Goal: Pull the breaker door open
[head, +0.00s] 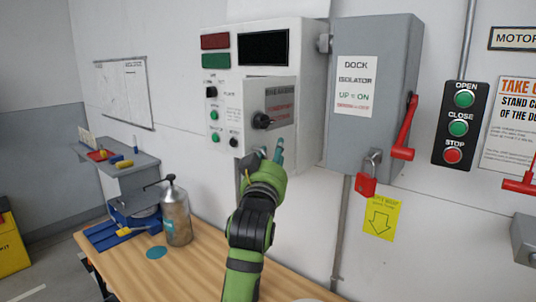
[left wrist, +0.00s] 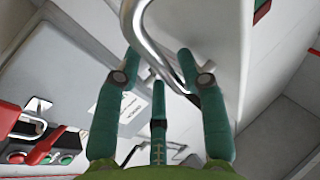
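The breaker door (head: 281,96) is a grey panel with a black knob (head: 261,121), on the lower right of the white control cabinet's front. It looks closed. My left gripper (head: 274,153) is just below the door's lower edge, with a teal finger pointing up. In the left wrist view my left gripper (left wrist: 158,82) has its teal fingers spread apart. A curved shiny metal bar (left wrist: 157,48) runs between and in front of the fingers, close to one fingertip. I cannot tell whether they touch. My right gripper is not in view.
To the right are the grey dock isolator box (head: 375,60) with a red lever (head: 405,135) and a red padlock (head: 366,185).

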